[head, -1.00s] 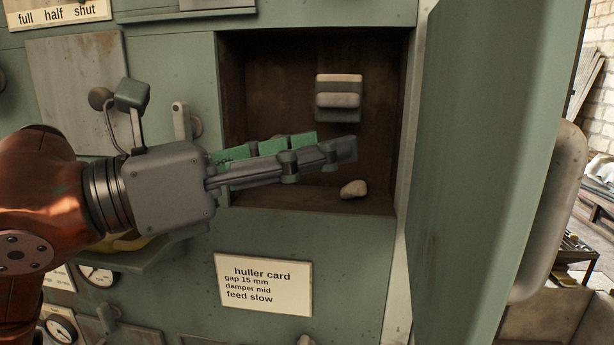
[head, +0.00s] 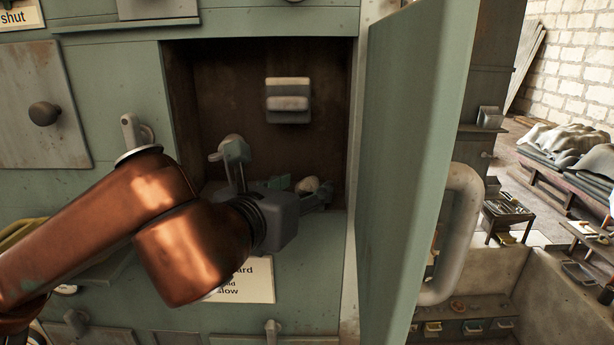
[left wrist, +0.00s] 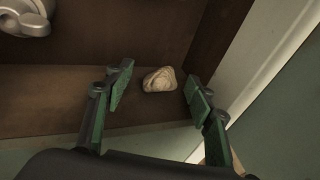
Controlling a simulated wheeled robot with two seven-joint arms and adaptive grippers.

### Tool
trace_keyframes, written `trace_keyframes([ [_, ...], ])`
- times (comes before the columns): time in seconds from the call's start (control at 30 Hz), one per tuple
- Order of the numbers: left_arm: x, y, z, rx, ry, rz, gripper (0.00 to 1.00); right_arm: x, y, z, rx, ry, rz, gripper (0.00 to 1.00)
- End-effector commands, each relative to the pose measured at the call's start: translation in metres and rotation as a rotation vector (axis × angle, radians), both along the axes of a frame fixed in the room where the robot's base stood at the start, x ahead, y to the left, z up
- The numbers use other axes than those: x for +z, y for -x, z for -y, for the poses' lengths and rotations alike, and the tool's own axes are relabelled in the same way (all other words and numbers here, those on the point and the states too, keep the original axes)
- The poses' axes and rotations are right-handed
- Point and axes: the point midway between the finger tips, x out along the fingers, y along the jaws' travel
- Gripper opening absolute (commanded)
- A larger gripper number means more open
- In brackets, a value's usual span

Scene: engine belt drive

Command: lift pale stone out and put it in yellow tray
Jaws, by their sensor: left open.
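The pale stone (head: 308,185) lies on the floor of the open recess (head: 225,75), near its right side. In the left wrist view the whole stone (left wrist: 160,80) shows ahead, between the two fingers and a little beyond their tips. My left gripper (left wrist: 158,88) is open and empty, its green pads on either side of the stone and apart from it. In the head view my left gripper (head: 300,188) reaches into the recess and partly hides the stone. A yellow edge (head: 20,230), perhaps of the yellow tray, shows at the far left behind my arm.
The open green door (head: 410,150) stands along the right side of the recess. A grey block (head: 288,100) is on the recess's back wall. A card (head: 250,283) is below the opening, partly hidden by my arm.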

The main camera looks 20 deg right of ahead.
Motion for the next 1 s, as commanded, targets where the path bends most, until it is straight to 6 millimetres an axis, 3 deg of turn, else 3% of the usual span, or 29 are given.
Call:
trace_keyframes([
  [0.3,-0.0022,-0.0033,0.0034,-0.002,0.0,0.0,0.49,0.0016,-0.0001,0.0017,0.001,0.002,0.0,0.2],
  [0.9,-0.0017,-0.0029,0.0032,-0.002,0.0,0.0,0.07,0.0017,0.0003,0.0017,0.001,0.002,-0.001,0.2],
  [1.0,-0.0013,-0.0029,0.0032,-0.002,0.001,0.001,0.06,0.0017,0.0003,0.0016,0.001,0.002,-0.001,0.2],
])
